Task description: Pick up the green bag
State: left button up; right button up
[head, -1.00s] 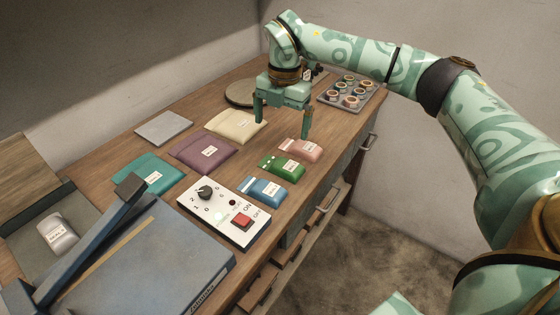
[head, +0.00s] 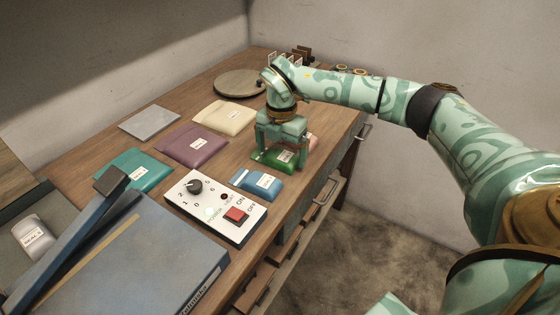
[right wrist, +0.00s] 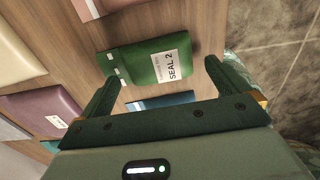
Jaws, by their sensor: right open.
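The green bag (head: 272,159) lies flat on the wooden bench, partly hidden in the head view by my right gripper (head: 280,156). In the right wrist view the green bag (right wrist: 137,62) shows a white "SEAL 2" label and lies just ahead of my right gripper (right wrist: 162,72). The gripper is open and empty, pointing down, with one finger toward each end of the bag. I cannot tell whether the fingertips touch the bag. My left gripper is not in view.
A blue bag (head: 255,184) lies in front and a pink bag (head: 311,141) behind, both close by. A switch box (head: 205,214), cream pouch (head: 224,117), purple pouch (head: 190,146) and teal pouch (head: 150,176) lie to the left. The bench's right edge is near.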

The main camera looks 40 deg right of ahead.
notch_tip(320, 180, down, 2)
jog(key=shift+f, duration=0.1)
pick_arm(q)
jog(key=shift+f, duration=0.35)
pick_arm(e)
jog(key=shift+c, duration=0.3)
jog(key=c, duration=1)
jog(key=shift+o, duration=0.2)
jog(key=shift+r, duration=0.3)
jog(key=shift+r, duration=0.3)
notch_tip(320, 180, up, 3)
jog(key=shift+f+p, duration=0.1)
jog(key=shift+p, duration=0.7)
pick_arm(q)
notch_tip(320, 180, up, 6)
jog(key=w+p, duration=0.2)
jog(key=p, duration=0.2)
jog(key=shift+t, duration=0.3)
pick_arm(e)
jog(key=s+a+r, duration=0.6)
jog(key=s+r, duration=0.3)
jog(key=s, duration=0.3)
jog(key=shift+s+a+r, duration=0.15)
jog(key=shift+s+a, duration=0.05)
jog(key=shift+s, duration=0.05)
